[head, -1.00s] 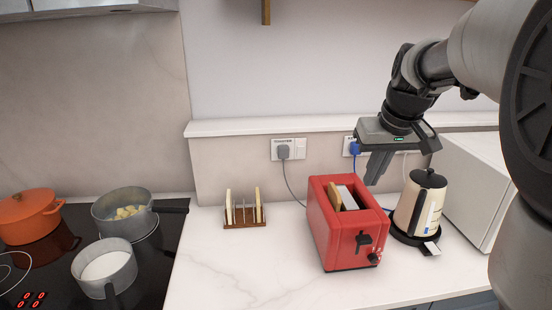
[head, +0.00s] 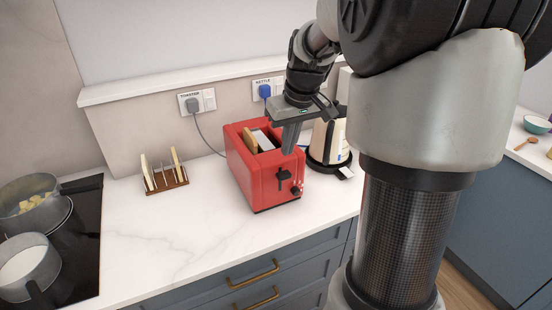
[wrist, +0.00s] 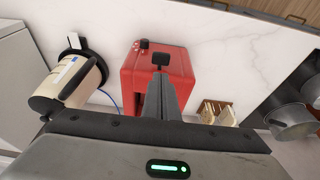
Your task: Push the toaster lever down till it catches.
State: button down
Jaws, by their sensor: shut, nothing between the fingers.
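The red toaster (head: 250,180) stands on the white counter, with a slice of bread (head: 250,140) showing in its slots. Its black lever (head: 284,177) sticks out from the upper part of the front face, above a small dial (head: 296,190). My gripper (head: 289,150) is shut and empty, pointing down over the toaster's front end. Its fingertips are just above the lever in the head view. In the wrist view the closed fingers (wrist: 162,78) reach toward the lever (wrist: 161,58) and cover part of the toaster (wrist: 130,75). I cannot tell whether they touch it.
A cream kettle (head: 325,140) stands close to the right of the toaster, partly hidden by my arm. A toast rack (head: 165,182) stands to the left. The hob (head: 85,230) with pans is farther left. The counter (head: 190,235) in front is clear.

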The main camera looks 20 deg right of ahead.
aim_at(284, 175)
jog(key=x, duration=0.4)
jog(key=s+x, duration=0.1)
jog(key=x, duration=0.2)
jog(key=shift+f, duration=0.2)
notch_tip(284, 175, down, 6)
jog(key=b, duration=0.4)
jog(key=shift+s, duration=0.15)
jog(key=shift+r, duration=0.3)
jog(key=r+p, duration=0.2)
jog(key=r, duration=0.1)
jog(key=shift+w+p, duration=0.25)
jog(key=shift+p, duration=0.1)
jog(key=v, duration=1)
jog(key=shift+s+r, duration=0.2)
jog(key=shift+r, duration=0.15)
